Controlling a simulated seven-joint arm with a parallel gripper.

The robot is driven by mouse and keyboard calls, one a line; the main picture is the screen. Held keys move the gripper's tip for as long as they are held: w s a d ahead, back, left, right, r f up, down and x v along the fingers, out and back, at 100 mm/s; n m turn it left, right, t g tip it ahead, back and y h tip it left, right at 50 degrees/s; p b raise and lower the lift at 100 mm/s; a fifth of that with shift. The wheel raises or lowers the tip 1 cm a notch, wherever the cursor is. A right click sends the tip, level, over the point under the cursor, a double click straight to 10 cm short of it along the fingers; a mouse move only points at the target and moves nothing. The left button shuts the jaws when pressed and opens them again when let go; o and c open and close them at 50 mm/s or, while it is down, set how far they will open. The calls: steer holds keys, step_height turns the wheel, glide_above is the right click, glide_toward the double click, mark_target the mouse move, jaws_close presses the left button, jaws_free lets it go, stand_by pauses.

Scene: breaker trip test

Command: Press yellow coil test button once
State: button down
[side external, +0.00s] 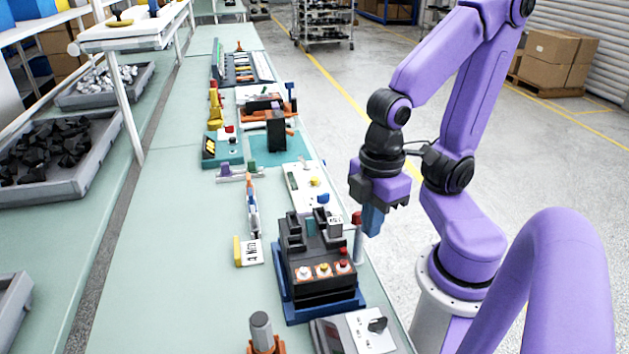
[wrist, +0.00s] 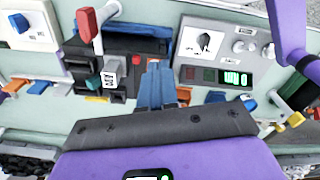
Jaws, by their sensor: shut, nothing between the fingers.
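The black breaker unit (side external: 325,288) sits on a blue base (side external: 319,312) near the front of the bench. Its front face carries a row of small round buttons with pale surrounds; the middle one (side external: 322,268) looks yellow-orange, but the exact colours are hard to tell.
A red-topped post (side external: 358,240) stands between the unit and my gripper. A white panel with a yellow knob (side external: 314,181) lies behind. A grey box with a dial (side external: 368,328) is in front. A yellow-and-white tag (side external: 248,252) lies left. The bench's left side is mostly clear.

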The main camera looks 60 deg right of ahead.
step_height(320, 180, up, 5)
steer(key=w+d+m+t+y, duration=0.1)
steer(key=w+d+m+y, duration=0.2)
steer(key=w+m, duration=0.75)
steer(key=w+d+m+t+y, duration=0.1)
steer(key=w+d+m+y, duration=0.25)
steer(key=w+m, duration=0.65)
steer(key=w+d+m+t+h, duration=0.1)
steer(key=w+d+m+t, duration=0.2)
steer(key=d+m, duration=0.55)
steer(key=w+d+m+t+h, duration=0.25)
steer(key=d+m, duration=0.35)
steer(key=d, duration=0.6)
step_height(320, 180, down, 8)
steer(key=shift+a+n+y, duration=0.35)
steer(key=shift+n+y, duration=0.05)
steer(key=shift+w+t, duration=0.1)
steer(key=shift+t, duration=0.15)
